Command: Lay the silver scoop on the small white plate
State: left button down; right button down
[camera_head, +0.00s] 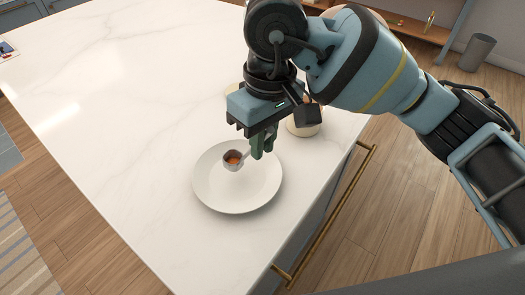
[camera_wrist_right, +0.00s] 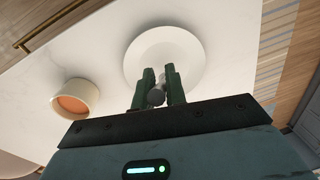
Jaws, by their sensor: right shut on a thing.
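My right gripper (camera_head: 262,147) is shut on the handle of the silver scoop (camera_head: 233,160), whose bowl has something orange in it. The scoop's bowl is over the upper part of the white plate (camera_head: 237,197) in the head view; I cannot tell whether it touches it. The plate lies flat on the marble counter. In the right wrist view the green fingers (camera_wrist_right: 157,90) pinch the scoop (camera_wrist_right: 156,96) in front of the plate (camera_wrist_right: 165,48), and most of the scoop is hidden. My left gripper is not in view.
A cream pot with orange contents (camera_wrist_right: 76,102) stands beside the plate; it shows partly behind my gripper in the head view (camera_head: 305,129). Another cream thing (camera_head: 232,118) is mostly hidden. The counter (camera_head: 120,90) is clear left of the plate. A brass handle (camera_head: 325,215) runs along its right side.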

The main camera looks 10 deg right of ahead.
jog(key=shift+f+p, duration=0.35)
jog(key=shift+f, duration=1.4)
jog(key=shift+f, duration=0.15)
jog(key=c, duration=1.4)
grip_release()
jog(key=shift+c, duration=0.2)
notch_tip(320, 180, up, 12)
jog(key=shift+w+d, duration=0.35)
jog(key=shift+d, duration=0.1)
